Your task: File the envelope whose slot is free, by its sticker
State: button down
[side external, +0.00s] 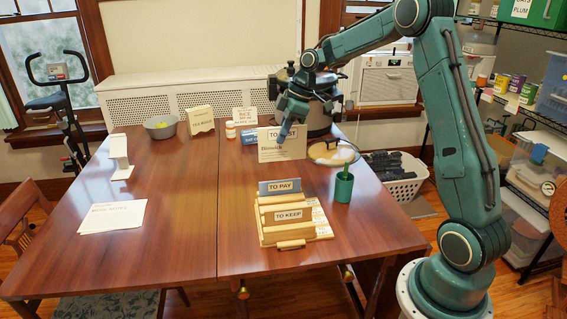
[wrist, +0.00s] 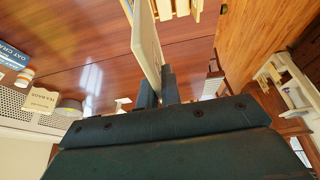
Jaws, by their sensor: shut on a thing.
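My gripper (side external: 286,131) is shut on a cream envelope (side external: 272,153) and holds it upright above the table, behind the organizer. Its top line starts with "TO"; my finger covers part of it, with smaller print below. In the wrist view the envelope (wrist: 147,42) shows nearly edge-on between my fingers. A light wooden organizer (side external: 318,222) stands at the table's front right. A blue-grey piece marked "TO PAY" (side external: 279,187) stands up at its back, and a dark "TO KEEP" label (side external: 288,215) is at its front. A white printed paper or envelope (side external: 112,217) lies flat at the left.
A green cup (side external: 343,187) stands right of the organizer, with a round, light-topped object (side external: 333,153) behind it. A grey bowl (side external: 161,127), tea box (side external: 200,119), small jar (side external: 230,130) and white stand (side external: 120,157) are farther back. The table's middle left is clear.

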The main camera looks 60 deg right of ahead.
aim_at(286, 141)
jog(key=shift+s+a+f, duration=0.15)
jog(key=shift+s+a, duration=1.5)
notch_tip(286, 141, down, 16)
jog(key=shift+f, duration=2)
jog(key=c, duration=1.6)
grip_release()
jog(key=shift+f, duration=0.1)
